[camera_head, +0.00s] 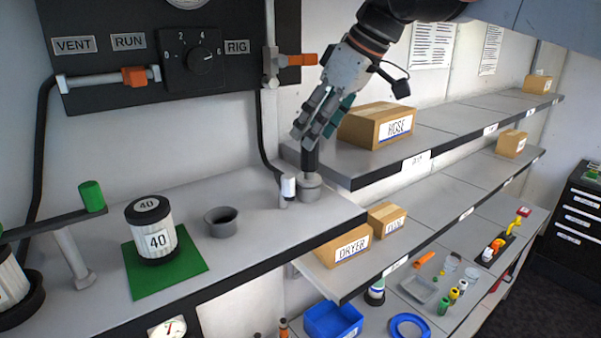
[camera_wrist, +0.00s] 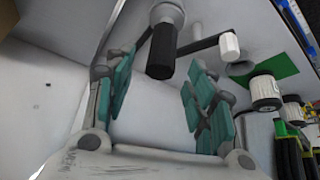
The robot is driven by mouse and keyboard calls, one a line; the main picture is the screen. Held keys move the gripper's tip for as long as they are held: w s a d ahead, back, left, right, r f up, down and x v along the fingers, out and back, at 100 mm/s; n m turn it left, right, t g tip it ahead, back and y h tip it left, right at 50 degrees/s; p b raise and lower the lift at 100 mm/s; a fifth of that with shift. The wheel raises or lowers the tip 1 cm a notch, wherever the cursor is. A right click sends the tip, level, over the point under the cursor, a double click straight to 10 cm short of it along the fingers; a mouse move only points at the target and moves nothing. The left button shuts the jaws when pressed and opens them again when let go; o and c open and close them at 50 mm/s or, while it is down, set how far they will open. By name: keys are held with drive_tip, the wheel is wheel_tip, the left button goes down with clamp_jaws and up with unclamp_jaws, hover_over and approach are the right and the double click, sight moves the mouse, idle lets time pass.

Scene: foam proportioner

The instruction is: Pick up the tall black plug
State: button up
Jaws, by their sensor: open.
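The tall black plug (camera_head: 310,161) stands upright in a round grey socket (camera_head: 309,190) at the right end of the grey bench. Its upper part is hidden behind my fingers in the head view. My gripper (camera_head: 313,128) is above and around the plug's top, pointing down. In the wrist view my gripper (camera_wrist: 160,88) is open, with teal finger pads left and right. The black plug (camera_wrist: 161,50) shows there in the gap near the fingertips, with visible space on both sides. I cannot tell exactly how deep it is between the pads.
A white-capped lever end (camera_head: 288,187) is close left of the socket. An empty grey ring (camera_head: 221,222) and a canister marked 40 (camera_head: 151,232) stand further left. A HOSE box (camera_head: 377,125) is on the shelf right of my gripper. The black panel (camera_head: 180,50) is behind.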

sight(309, 166)
drive_tip(key=x, duration=0.3)
drive_tip(key=shift+w+f, duration=0.1)
clamp_jaws()
idle(0.4)
